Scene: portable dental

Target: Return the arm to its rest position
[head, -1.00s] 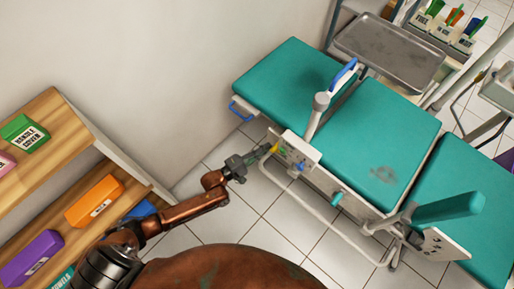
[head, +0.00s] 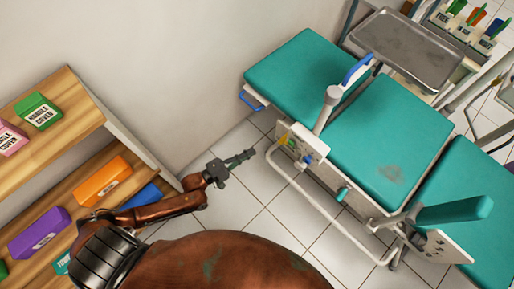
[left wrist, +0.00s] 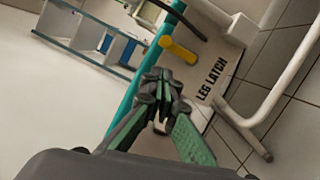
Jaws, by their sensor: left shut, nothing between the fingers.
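My left arm (head: 160,209) reaches in from the left in the head view. Its gripper (head: 250,154) is shut and empty, held over the tiled floor between the shelf and the dental chair, apart from both. In the left wrist view the gripper (left wrist: 160,78) shows with its green-padded fingers together. Beyond it are the chair's side panel with the words LEG LATCH (left wrist: 211,78) and a yellow lever (left wrist: 178,49). My right gripper is in neither view.
The teal dental chair (head: 385,140) stands to the right, with a white side rail (head: 310,195) towards me. A metal tray (head: 408,48) is behind it. A wooden shelf (head: 40,98) with coloured boxes is at left. Tiled floor (head: 235,205) is free between them.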

